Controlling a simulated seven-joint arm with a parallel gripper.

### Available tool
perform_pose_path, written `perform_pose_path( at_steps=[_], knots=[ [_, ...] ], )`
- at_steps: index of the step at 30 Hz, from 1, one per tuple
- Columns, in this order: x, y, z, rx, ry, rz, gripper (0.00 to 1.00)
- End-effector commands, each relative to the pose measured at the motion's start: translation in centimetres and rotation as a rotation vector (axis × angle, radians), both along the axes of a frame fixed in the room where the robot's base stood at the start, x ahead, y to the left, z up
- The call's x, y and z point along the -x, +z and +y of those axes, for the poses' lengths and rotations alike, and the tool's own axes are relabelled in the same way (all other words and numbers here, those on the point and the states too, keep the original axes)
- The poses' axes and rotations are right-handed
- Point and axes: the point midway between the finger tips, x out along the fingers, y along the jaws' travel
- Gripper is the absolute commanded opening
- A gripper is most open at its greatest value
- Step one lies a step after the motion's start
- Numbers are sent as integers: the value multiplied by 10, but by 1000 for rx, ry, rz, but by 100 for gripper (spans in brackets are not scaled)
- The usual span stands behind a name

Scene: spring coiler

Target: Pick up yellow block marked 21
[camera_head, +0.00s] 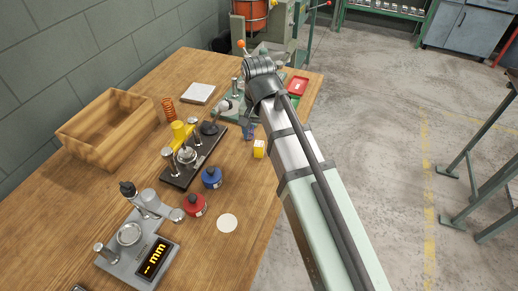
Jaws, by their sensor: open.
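A small yellow block (259,149) with a paler patch stands on the wooden table, left of my arm and near the table's right edge. Its marking is too small to read. My arm reaches up from the lower right and ends in a grey ribbed joint above and beyond the block. I cannot make out my gripper's fingers; the arm hides the space below this joint. Nothing visibly holds the block. A small bluish part shows just behind it, too unclear to name.
A black fixture with a yellow part (180,132) stands left of the block. Blue (212,178) and red (194,205) containers, a white disc (227,223) and a gauge (143,245) lie nearer. A wooden box (108,128) stands left; a red tray (298,86) lies beyond.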

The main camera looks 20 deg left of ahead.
Motion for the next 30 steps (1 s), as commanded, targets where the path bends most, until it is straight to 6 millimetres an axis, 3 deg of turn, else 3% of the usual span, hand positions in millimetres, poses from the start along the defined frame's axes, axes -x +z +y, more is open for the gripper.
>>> perform_pose_path(
  at_steps=[8,20,28,30],
  knots=[
    [0,-10,-1,0,0,0,62],
    [1,-52,-4,0,0,0,62],
    [0,-54,-3,0,0,-1,62],
    [0,-54,-3,0,0,-1,55]
  ],
)
